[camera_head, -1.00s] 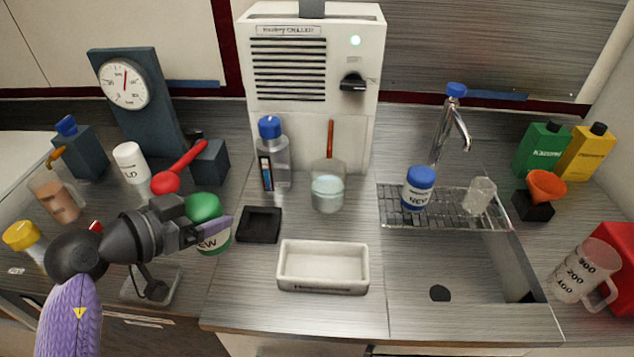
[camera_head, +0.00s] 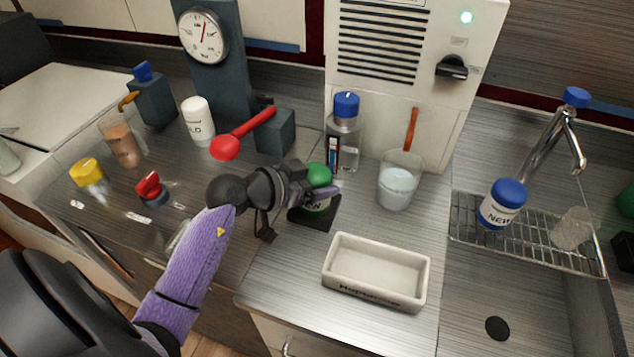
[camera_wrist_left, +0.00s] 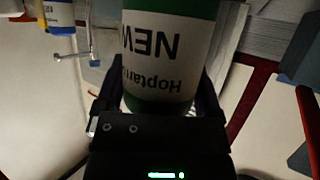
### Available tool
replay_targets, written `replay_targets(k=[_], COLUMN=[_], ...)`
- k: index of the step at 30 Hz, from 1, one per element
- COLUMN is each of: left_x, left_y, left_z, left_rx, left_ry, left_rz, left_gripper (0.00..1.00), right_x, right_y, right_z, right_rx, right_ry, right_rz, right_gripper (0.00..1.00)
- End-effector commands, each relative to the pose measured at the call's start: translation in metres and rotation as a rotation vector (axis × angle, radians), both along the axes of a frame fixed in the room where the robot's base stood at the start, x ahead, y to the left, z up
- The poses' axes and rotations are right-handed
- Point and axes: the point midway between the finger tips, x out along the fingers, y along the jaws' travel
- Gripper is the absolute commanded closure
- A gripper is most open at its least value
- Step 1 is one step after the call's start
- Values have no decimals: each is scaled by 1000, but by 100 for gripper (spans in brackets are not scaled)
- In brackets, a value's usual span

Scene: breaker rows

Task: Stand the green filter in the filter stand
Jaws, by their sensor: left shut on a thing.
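The green filter (camera_head: 318,176), a short canister with a green top and a white label, is held by my left gripper (camera_head: 316,192). In the left wrist view the filter (camera_wrist_left: 160,50) sits between the two fingers, its label reading "NEW" upside down. In the head view it appears upright over the black square filter stand (camera_head: 322,221). The gripper and filter hide part of the stand. I cannot tell whether the filter's base touches it. My right gripper is not in view.
A white tray (camera_head: 375,284) lies in front, right of the stand. A blue-capped bottle (camera_head: 345,130) and a beaker (camera_head: 398,190) stand behind. A red spoon (camera_head: 235,140) rests behind my left arm. A blue-capped NEW canister (camera_head: 501,207) stands on the rack right.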

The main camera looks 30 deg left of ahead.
Motion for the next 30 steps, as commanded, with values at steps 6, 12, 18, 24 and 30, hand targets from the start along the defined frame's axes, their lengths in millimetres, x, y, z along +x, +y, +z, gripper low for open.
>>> replay_targets(k=[6,12,18,24,30], left_x=[0,0,-12,-53,-89], left_y=[0,0,5,19,32], left_z=[-1,-1,9,29,43], left_rx=[-1,-1,-1,0,-2], left_ry=[-2,-2,0,2,0], left_rz=[0,0,1,0,1], left_gripper=[3,0,0,0,0], right_x=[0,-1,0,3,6], right_y=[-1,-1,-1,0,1], right_z=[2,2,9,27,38], right_rx=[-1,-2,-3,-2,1], right_ry=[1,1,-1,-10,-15], right_rz=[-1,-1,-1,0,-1], right_gripper=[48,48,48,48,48])
